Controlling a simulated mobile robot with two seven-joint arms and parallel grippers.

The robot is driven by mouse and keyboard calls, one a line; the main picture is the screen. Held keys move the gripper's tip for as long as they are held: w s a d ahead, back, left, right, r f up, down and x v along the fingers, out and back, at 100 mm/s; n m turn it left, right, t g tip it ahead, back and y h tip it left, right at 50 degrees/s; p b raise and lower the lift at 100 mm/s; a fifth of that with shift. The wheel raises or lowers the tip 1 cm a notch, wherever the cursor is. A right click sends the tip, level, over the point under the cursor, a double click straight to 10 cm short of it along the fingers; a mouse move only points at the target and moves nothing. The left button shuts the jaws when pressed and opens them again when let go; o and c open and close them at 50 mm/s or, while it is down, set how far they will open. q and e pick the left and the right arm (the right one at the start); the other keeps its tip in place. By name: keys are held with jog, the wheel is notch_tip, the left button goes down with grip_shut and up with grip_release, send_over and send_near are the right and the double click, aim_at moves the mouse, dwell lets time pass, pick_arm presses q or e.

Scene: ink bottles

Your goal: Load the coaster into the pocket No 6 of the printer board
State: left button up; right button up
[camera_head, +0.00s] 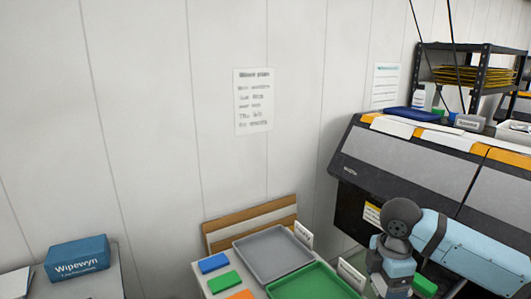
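The large printer (410,165), dark with grey and orange panels, stands at the right. Its board and pocket No 6 cannot be made out. No piece can be identified for sure as the coaster. Flat blue (213,263), green (225,283) and orange (241,295) pieces lie in a row on a white table at the bottom. My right arm comes in from the right in front of the printer and bends down; its gripper is below the picture edge. My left arm and gripper are not in view.
A grey tray (272,252) and a green tray (312,284) lie beside the coloured pieces, with small white signs behind them. A blue Wipewyn box (77,258) stands on a surface at the left. A black shelf (470,65) is at the back right.

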jog(key=m, duration=0.1)
jog(key=s+m+p, duration=0.1)
jog(key=m, duration=0.2)
jog(key=shift+s+a+f+m, duration=0.15)
jog(key=shift+s+a+m, duration=0.1)
jog(key=shift+s+m, duration=0.05)
jog(key=m, duration=0.1)
jog(key=s+m+p, duration=0.1)
jog(key=m, duration=0.2)
jog(key=shift+s+a+f+p, duration=0.2)
jog(key=shift+s+p, duration=0.05)
jog(key=shift+p, duration=0.05)
jog(key=s+m, duration=0.1)
jog(key=m, duration=0.2)
jog(key=s+m+p, duration=0.1)
jog(key=m, duration=0.3)
jog(key=s+m+p, duration=0.1)
jog(key=m, duration=0.2)
jog(key=shift+s+a+f, duration=0.2)
jog(key=shift+a+f, duration=0.1)
jog(key=shift+a, duration=0.1)
